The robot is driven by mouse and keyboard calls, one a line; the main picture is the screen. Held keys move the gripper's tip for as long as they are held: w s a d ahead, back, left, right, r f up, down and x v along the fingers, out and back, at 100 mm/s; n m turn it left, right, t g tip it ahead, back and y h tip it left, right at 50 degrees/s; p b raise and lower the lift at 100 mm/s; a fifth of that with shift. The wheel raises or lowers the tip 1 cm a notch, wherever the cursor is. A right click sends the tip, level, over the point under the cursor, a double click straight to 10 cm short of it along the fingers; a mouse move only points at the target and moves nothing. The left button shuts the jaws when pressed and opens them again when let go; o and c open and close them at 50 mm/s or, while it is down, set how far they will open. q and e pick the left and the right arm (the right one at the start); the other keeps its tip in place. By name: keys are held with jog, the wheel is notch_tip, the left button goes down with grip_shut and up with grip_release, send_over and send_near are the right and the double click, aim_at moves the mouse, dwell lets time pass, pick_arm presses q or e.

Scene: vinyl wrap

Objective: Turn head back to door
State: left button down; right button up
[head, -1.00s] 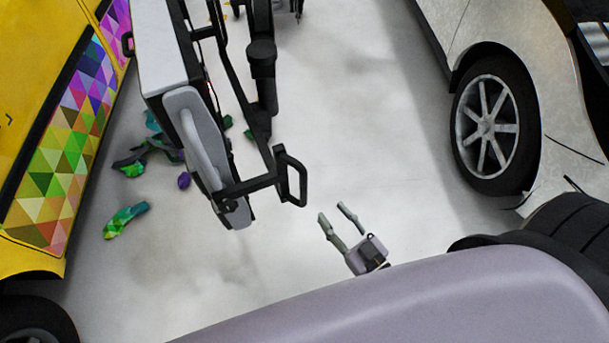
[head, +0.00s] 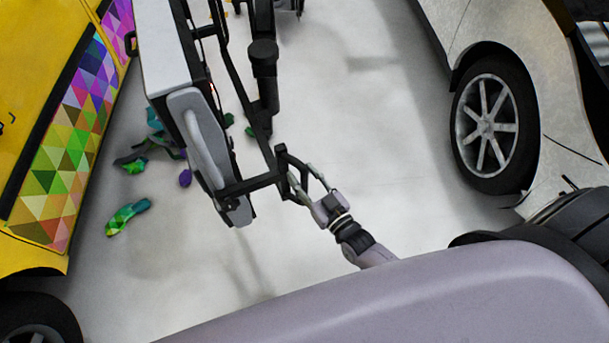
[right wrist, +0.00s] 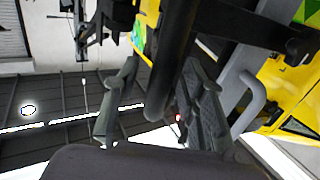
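The yellow car (head: 45,90) stands at the left of the head view. Its side, which carries the door, bears a multicoloured triangle-pattern vinyl (head: 65,155). My right gripper (head: 306,182) is at the black loop handle (head: 262,183) of a wheeled cart or machine in the middle. Its fingers are apart, one on each side of the handle's end. In the right wrist view a dark bar (right wrist: 172,60) passes between the two spread fingers; I cannot tell whether they touch it. My left gripper is not in view.
The grey and black cart (head: 205,140) stands beside the yellow car. Crumpled vinyl scraps (head: 127,216) lie on the floor between them. A silver car (head: 490,40) with a black wheel (head: 492,125) stands on the right. The pale floor (head: 370,130) between cart and silver car is clear.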

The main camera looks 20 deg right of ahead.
jog(key=shift+c, duration=0.3)
grip_shut()
dwell(0.5)
